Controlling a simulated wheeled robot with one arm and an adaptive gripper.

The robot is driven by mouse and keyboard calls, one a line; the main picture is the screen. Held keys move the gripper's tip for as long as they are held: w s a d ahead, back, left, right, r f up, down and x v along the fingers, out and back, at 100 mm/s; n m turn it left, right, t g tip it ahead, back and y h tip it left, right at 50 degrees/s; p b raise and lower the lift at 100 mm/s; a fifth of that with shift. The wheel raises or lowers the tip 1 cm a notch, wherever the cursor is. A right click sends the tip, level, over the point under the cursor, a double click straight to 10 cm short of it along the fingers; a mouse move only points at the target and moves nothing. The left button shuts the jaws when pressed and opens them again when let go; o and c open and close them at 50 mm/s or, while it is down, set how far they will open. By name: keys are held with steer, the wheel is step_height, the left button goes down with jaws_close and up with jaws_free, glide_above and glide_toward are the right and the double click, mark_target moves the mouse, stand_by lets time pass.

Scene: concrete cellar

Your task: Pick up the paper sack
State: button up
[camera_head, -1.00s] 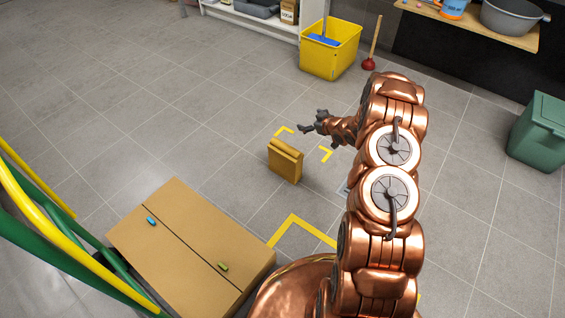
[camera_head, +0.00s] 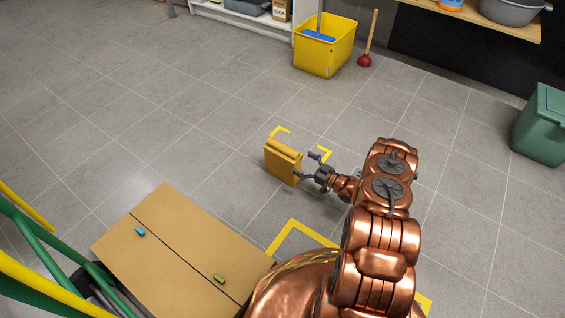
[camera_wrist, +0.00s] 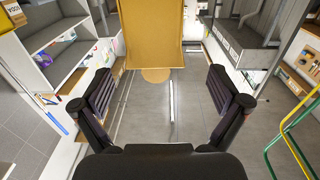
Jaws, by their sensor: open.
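The paper sack (camera_head: 282,163) is a tan-yellow bag with a folded top, upright on the grey tile floor near yellow corner marks. In the wrist view the sack (camera_wrist: 153,32) is at the top centre, ahead of the fingers and a little left of the middle line between them. My gripper (camera_head: 309,167) is low, just right of the sack, with its fingers pointing at it. In the wrist view my gripper (camera_wrist: 160,84) is wide open with nothing between the pads. The sack looks untouched.
A cardboard box (camera_head: 170,255) with two small clips on top is at the lower left, by green and yellow tubes (camera_head: 45,245). A yellow bucket (camera_head: 326,52) and a plunger (camera_head: 366,50) stand at the back. A green bin (camera_head: 540,128) is at right. Floor around the sack is clear.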

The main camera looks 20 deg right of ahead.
mark_target(288, 154)
steer(key=b+x, duration=0.1)
steer(key=x, duration=0.1)
steer(key=shift+w+a+f, duration=0.1)
steer(key=shift+w+a, duration=0.15)
steer(key=shift+a, duration=0.05)
steer(key=b+x, duration=0.1)
steer(key=x, duration=0.1)
steer(key=b+x, duration=0.2)
steer(key=shift+w+d+f, duration=0.15)
steer(key=shift+w+f, duration=0.05)
steer(key=shift+w, duration=0.1)
steer(key=shift+w+r, duration=0.1)
steer(key=shift+w, duration=0.2)
steer(key=c, duration=1.8)
